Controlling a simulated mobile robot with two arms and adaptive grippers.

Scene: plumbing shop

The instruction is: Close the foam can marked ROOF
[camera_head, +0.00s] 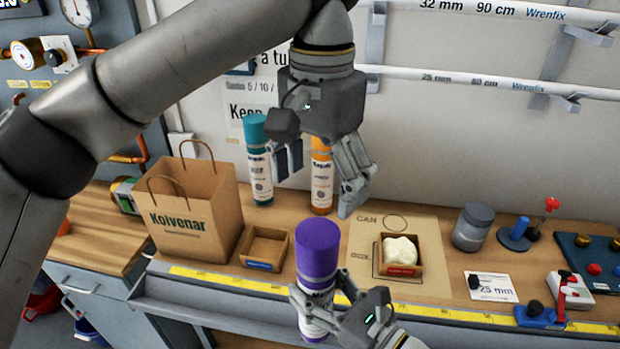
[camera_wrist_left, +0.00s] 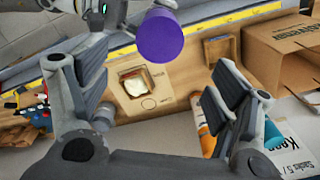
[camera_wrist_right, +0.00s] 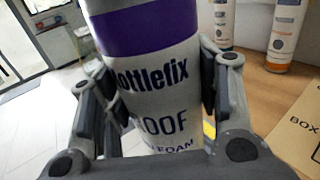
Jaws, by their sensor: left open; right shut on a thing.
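The foam can marked ROOF (camera_wrist_right: 158,112) is white with a purple band in the right wrist view. My right gripper (camera_head: 318,306) is shut around its white body and holds it nearly upright at the bench's front edge. Its purple upper part (camera_head: 317,252) stands above the fingers in the head view. From the left wrist view it shows as a smooth purple round end (camera_wrist_left: 166,38); I see no nozzle. I cannot tell whether a separate cap is fully seated. My left gripper (camera_head: 318,182) is open and empty, pointing down above and behind the can.
A teal can (camera_head: 257,165) and an orange can (camera_head: 321,178) stand behind. A paper bag (camera_head: 193,215) and an empty wooden box (camera_head: 265,246) are left. A mat marked CAN and BOX (camera_head: 425,240) holds a box with a white lump (camera_head: 401,249). A grey jar (camera_head: 472,227) stands right.

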